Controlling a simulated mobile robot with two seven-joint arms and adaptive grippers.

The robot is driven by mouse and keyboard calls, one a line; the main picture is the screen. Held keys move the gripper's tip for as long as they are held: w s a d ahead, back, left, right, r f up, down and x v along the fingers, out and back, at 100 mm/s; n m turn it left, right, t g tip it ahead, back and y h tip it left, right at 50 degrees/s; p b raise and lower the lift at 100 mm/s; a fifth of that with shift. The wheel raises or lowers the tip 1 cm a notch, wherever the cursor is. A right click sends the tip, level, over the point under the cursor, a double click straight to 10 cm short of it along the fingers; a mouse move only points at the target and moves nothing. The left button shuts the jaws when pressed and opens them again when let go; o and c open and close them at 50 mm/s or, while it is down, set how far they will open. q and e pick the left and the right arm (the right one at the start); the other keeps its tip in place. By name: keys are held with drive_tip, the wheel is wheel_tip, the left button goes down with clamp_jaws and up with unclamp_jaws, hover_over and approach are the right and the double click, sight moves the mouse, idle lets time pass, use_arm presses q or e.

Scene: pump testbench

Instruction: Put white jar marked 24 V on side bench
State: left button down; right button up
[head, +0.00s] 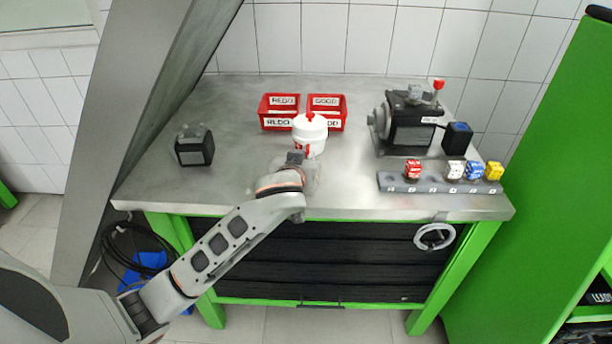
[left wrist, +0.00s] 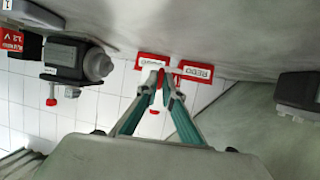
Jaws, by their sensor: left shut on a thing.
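A white jar (head: 309,141) with a red knob on its lid and a red mark low on its side shows in the head view, in front of two red bins. My left gripper (head: 296,158) is shut on it from the front and hides part of its lower side. In the left wrist view, which is upside down, the fingers of my left gripper (left wrist: 162,80) converge on a red-and-white part; the jar blends with the white tiles there. The jar's marking cannot be read. My right gripper is not in view.
The metal bench (head: 245,185) carries two labelled red bins (head: 280,112), a pump (head: 412,122), a dark blue-topped block (head: 457,136), a rail (head: 440,184) with coloured caps, and a dark box (head: 194,146) at left. The left-centre surface is clear. A green cabinet (head: 545,170) stands right.

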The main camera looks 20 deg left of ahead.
use_arm(q)
drive_tip(key=shift+f+b, duration=0.35)
drive_tip(key=shift+f, duration=2.05)
drive_tip(key=c, duration=2.2)
unclamp_jaws()
drive_tip(key=shift+f, duration=0.15)
drive_tip(key=v, duration=1.2)
drive_tip(key=shift+p, duration=0.35)
